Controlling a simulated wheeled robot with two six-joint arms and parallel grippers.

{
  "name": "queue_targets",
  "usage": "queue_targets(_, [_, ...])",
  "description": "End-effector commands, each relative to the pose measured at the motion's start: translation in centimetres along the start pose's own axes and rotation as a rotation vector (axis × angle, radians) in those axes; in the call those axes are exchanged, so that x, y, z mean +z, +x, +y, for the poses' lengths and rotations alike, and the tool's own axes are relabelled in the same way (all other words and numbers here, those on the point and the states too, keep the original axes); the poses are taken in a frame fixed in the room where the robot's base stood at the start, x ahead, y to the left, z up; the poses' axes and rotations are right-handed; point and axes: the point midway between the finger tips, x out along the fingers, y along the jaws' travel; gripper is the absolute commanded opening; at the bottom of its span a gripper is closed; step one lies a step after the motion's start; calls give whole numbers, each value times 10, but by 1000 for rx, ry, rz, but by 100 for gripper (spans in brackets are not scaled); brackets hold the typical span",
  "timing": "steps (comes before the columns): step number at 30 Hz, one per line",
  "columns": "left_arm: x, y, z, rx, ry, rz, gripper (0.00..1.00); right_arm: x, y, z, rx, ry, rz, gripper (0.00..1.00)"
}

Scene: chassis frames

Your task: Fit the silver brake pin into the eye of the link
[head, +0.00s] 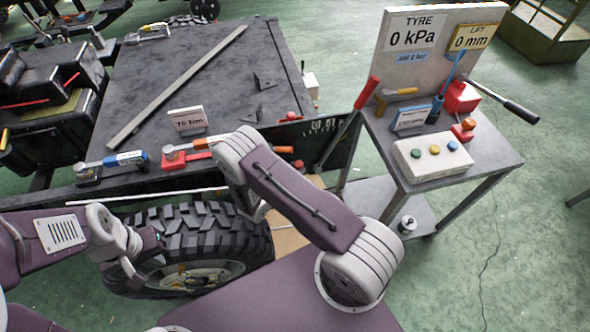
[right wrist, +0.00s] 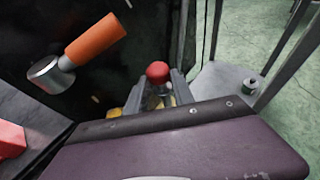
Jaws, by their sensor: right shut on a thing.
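In the right wrist view my right gripper (right wrist: 162,95) is shut on a piece with a round red knob (right wrist: 158,72). Some grey metal shows just below the knob, between the fingers. I cannot tell from this view whether this piece is the silver brake pin. In the head view my right gripper is hidden behind its own arm. My left gripper (head: 134,275) hangs in front of the tyre at lower left; its fingers are too small and unclear to read. I cannot make out the link or its eye in either view.
A dark bench (head: 205,75) holds a long bar (head: 180,88), a blue-handled tool (head: 124,158) and a "70 Nm" sign (head: 187,121). An orange-handled tool (right wrist: 95,40) is near my right gripper. A grey trolley (head: 450,165) stands right.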

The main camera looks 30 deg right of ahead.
Motion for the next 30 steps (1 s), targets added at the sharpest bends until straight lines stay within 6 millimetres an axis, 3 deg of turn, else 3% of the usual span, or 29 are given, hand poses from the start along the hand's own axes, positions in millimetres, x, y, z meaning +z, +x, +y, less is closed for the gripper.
queue_targets(12, [4, 42, -1, 0, 0, 0, 0, -45, 18, 0, 0, 0, -1, 0])
queue_targets(30, [4, 44, -1, 0, 0, 0, 0, -46, 19, 0, 0, 0, -1, 0])
